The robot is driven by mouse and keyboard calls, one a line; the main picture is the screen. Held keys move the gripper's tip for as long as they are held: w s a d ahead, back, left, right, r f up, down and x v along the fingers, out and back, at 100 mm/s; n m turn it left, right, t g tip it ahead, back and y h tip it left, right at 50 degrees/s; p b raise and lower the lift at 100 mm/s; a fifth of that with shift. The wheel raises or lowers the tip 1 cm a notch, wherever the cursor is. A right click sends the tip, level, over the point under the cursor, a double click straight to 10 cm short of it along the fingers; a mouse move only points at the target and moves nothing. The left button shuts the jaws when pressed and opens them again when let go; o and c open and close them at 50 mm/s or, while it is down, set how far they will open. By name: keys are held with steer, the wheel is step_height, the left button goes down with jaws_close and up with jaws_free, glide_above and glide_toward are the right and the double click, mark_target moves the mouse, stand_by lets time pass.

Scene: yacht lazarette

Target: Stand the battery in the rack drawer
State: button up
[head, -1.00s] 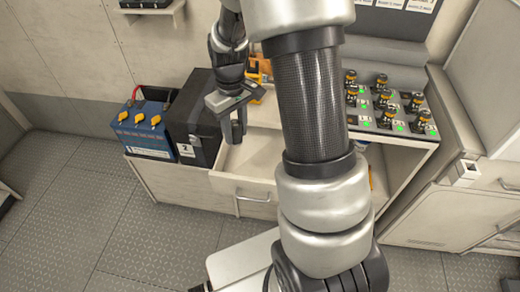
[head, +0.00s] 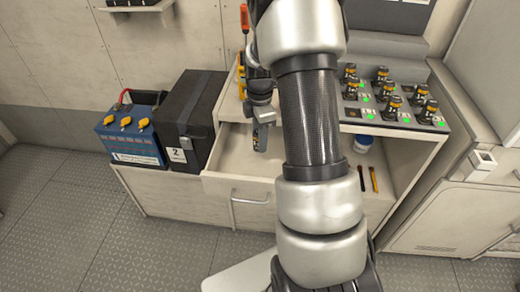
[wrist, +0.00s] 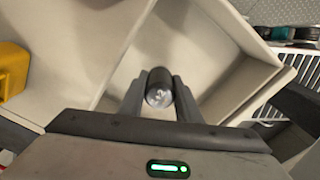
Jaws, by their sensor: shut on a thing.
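My gripper (head: 262,138) is over the open drawer (head: 223,182), pointing down. In the wrist view its two fingers (wrist: 160,100) are shut on a dark cylinder with a silvery end, which looks like the battery (wrist: 158,97). The drawer's pale interior and walls (wrist: 55,50) lie beyond the fingers. A corner with several walls meeting shows behind the battery. I cannot tell whether the battery touches the drawer floor. In the head view the battery is mostly hidden by the fingers, and my arm covers the drawer's right part.
A charger rack (head: 390,105) with several black-and-yellow units and green lights stands on the right. A black box (head: 185,125) and a blue battery case (head: 130,140) stand left of the drawer. Floor in front is clear.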

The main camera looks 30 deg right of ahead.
steer(key=shift+f+b, duration=0.4)
steer(key=shift+f, duration=1.55)
steer(key=shift+f, duration=0.15)
steer(key=o, duration=1.2)
